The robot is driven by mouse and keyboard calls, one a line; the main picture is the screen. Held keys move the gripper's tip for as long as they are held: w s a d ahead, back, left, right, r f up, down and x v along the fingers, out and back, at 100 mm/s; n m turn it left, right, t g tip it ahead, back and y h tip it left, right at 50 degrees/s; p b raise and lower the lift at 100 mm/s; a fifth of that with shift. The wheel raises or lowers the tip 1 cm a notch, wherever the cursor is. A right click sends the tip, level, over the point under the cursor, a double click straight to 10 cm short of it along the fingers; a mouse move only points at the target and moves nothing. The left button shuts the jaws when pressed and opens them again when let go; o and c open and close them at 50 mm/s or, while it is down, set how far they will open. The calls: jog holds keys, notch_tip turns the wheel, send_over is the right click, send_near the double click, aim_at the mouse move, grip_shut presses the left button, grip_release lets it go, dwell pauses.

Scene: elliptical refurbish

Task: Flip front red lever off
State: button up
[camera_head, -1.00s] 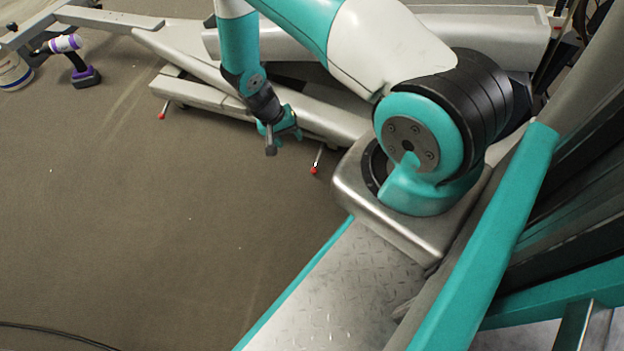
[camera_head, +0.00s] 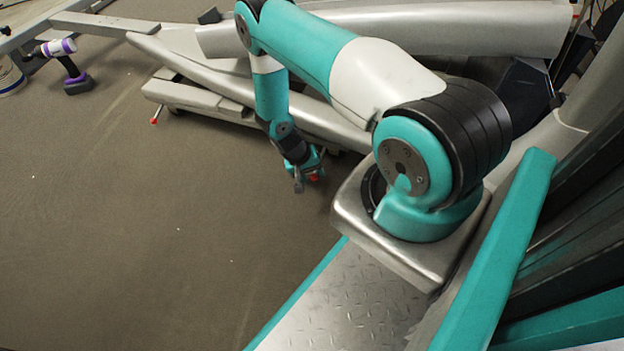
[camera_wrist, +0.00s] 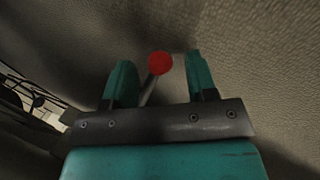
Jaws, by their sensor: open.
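The red knob of a lever (camera_wrist: 160,63) shows in the wrist view between the two teal fingers of my gripper (camera_wrist: 160,82). Its thin grey rod runs down behind the gripper's edge. The fingers are open, with a gap on both sides of the knob. In the head view, my gripper (camera_head: 308,176) is low beside the grey machine frame, and a bit of the red knob (camera_head: 313,178) shows at the fingers. A second red-tipped lever (camera_head: 154,121) sticks out from the frame farther left. Most of the near lever's rod is hidden in the head view.
The grey machine frame (camera_head: 190,95) lies behind and left of my gripper. The brown floor (camera_head: 130,230) in front is clear.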

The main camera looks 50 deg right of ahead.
jog(key=shift+s+d+f, duration=0.1)
jog(key=shift+d+f, duration=0.05)
jog(key=shift+f, duration=0.2)
jog(key=shift+c, duration=0.4)
